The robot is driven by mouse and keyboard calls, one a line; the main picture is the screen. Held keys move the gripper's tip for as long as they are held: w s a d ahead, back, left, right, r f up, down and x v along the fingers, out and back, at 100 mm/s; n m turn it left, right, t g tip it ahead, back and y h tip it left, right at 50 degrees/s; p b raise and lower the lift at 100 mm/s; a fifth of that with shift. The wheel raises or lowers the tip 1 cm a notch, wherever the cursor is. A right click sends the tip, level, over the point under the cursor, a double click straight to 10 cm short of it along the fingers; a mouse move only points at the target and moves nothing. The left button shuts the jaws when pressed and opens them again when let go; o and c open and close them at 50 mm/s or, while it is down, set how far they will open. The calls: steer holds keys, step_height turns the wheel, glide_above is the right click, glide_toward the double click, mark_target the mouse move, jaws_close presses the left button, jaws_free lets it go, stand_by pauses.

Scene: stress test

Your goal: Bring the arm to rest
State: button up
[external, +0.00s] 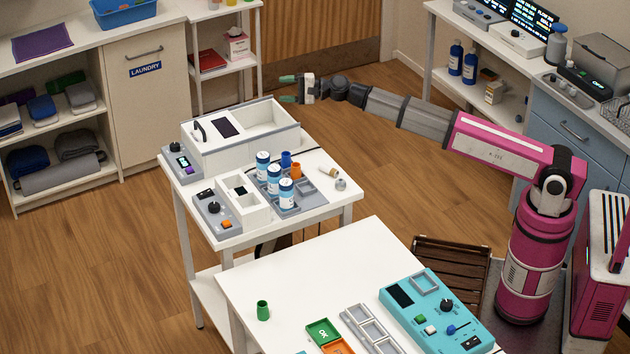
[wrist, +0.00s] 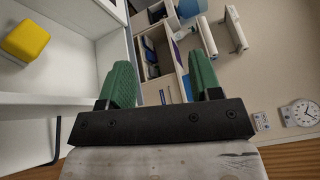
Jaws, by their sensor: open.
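My gripper (external: 288,88) is at the end of my raised, outstretched arm in the external view. It hangs in the air above and behind the white side table (external: 345,196), apart from everything. Its two green fingers stand wide apart, with nothing between them. The wrist view shows the same open gripper (wrist: 163,85) from behind. Beyond its fingers are cabinets and a wall, seen tilted.
The side table carries a white bin unit (external: 240,140), several white-and-blue bottles (external: 286,192) and small devices. The front table (external: 280,290) holds a teal control panel (external: 435,315). A wooden door (external: 320,45) stands behind the gripper. Bare floor lies around.

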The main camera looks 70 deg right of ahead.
steer(key=s+d+f+n+g, duration=0.2)
steer(key=s+d+f, duration=0.2)
steer(key=f, duration=0.4)
steer(key=s+d+f+n+g, duration=0.1)
steer(key=s+d+f+n, duration=0.15)
steer(key=d+f, duration=0.45)
steer(key=s+a+f+n+g, duration=0.35)
steer(key=s+a+f, duration=0.35)
steer(key=f, duration=0.4)
steer(key=s+a+f+n+g, duration=0.3)
steer(key=s+a+f+g, duration=0.2)
steer(key=s+f, duration=0.4)
steer(key=s+f+n+g+h, duration=0.5)
steer(key=s+f, duration=0.8)
steer(key=s, duration=0.3)
steer(key=shift+d+n, duration=0.15)
steer(key=shift+n, duration=0.35)
steer(key=shift+f, duration=0.1)
